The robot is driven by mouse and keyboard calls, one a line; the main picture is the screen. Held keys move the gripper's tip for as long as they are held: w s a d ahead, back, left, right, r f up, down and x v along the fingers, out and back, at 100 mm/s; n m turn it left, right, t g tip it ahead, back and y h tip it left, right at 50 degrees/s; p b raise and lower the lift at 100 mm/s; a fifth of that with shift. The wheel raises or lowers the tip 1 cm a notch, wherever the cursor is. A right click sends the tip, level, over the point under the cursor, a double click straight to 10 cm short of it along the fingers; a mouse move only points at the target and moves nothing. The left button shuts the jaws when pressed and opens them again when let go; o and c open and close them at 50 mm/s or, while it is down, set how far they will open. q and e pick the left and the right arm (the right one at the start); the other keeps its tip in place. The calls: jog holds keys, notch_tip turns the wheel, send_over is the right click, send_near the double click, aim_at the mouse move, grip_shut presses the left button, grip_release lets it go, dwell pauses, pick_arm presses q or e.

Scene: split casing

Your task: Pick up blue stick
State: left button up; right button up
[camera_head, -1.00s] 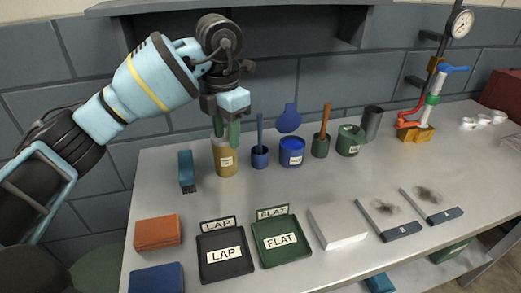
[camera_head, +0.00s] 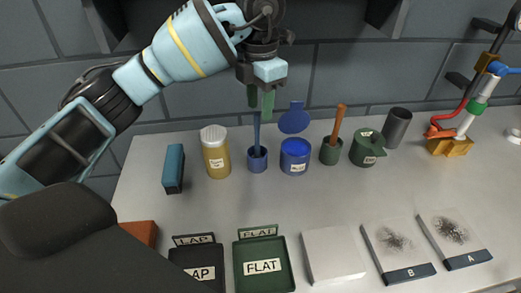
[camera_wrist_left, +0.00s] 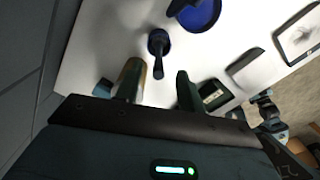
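The blue stick (camera_head: 257,132) stands upright, leaning slightly, in a small blue cup (camera_head: 257,160) on the table. My left gripper (camera_head: 261,103) points down just above the top of the stick, its two green fingers apart with nothing between them. In the left wrist view the stick (camera_wrist_left: 158,44) and its cup appear ahead of the open fingers (camera_wrist_left: 158,85). Whether the stick's tip lies between the fingertips is hard to tell. My right gripper is not clearly visible in either view.
A yellow jar (camera_head: 216,156) stands left of the cup, a blue pot (camera_head: 295,156) right of it. Further right are a green cup with a brown stick (camera_head: 338,125) and a green pot (camera_head: 366,150). A green FLAT tray (camera_head: 241,276) lies in front. A shelf overhangs behind.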

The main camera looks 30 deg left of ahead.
aim_at(259, 115)
pick_arm(q)
notch_tip(259, 115, down, 3)
jog(key=shift+s+a+f, duration=0.1)
jog(key=shift+f, duration=0.1)
jog(key=shift+s+a+f, duration=0.1)
jog(key=shift+f, duration=1)
jog(key=shift+s+f, duration=0.1)
jog(key=shift+f, duration=1)
grip_shut()
